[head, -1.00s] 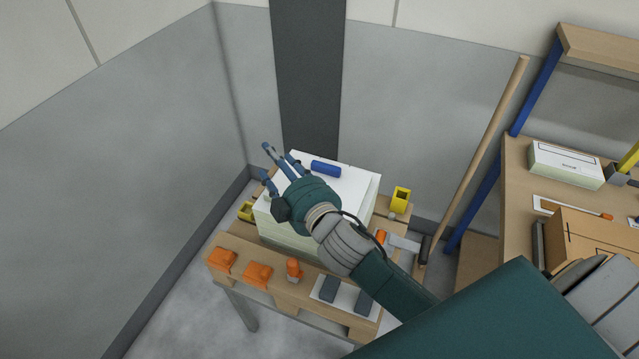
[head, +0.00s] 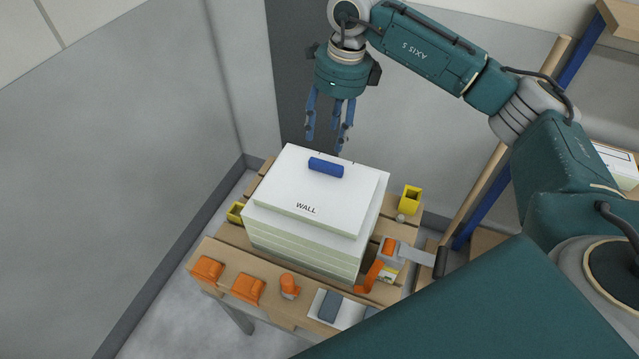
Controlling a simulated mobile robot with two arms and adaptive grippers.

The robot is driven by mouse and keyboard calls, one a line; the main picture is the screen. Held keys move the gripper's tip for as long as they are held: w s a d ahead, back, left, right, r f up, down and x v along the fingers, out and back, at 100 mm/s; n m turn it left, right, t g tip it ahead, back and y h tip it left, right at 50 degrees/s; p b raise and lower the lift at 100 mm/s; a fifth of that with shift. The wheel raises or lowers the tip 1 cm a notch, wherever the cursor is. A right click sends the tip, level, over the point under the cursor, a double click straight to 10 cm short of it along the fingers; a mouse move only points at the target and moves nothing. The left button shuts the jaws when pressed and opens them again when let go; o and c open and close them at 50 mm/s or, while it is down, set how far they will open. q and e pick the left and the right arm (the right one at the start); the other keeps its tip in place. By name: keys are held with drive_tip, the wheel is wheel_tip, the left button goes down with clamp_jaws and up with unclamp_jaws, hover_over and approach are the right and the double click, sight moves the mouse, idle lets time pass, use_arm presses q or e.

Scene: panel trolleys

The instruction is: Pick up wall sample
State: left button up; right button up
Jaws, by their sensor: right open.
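The wall sample (head: 306,209) is a white panel marked "WALL" with a blue handle (head: 326,167) on top. It lies flat on a stack of pale panels (head: 300,252) on a wooden pallet-like trolley. My right gripper (head: 327,142) is open and empty, with its blue fingers pointing down. In the picture its fingertips are just above and behind the handle, apart from it; the exact height is hard to tell. My left gripper is not in view.
Yellow brackets (head: 411,199) sit on either side of the stack. A grey-bladed tool (head: 412,257) lies to the right. A wooden pole (head: 490,180) leans behind it. Grey walls close in the left and back.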

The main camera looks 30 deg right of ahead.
sight(325, 165)
wheel_tip(325, 165, down, 4)
drive_tip(key=shift+d+f+p, duration=0.1)
drive_tip(key=shift+p, duration=0.7)
drive_tip(key=shift+f, duration=0.35)
drive_tip(key=f+p, duration=0.2)
drive_tip(key=f, duration=0.1)
drive_tip(key=f+p, duration=0.1)
drive_tip(key=shift+s+a+f, duration=0.2)
drive_tip(key=shift+a+f, duration=0.15)
drive_tip(key=shift+w+f, duration=0.1)
drive_tip(key=shift+f, duration=0.3)
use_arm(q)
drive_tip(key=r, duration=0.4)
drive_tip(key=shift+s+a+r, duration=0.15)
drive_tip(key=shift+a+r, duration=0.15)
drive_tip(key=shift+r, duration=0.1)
use_arm(e)
clamp_jaws()
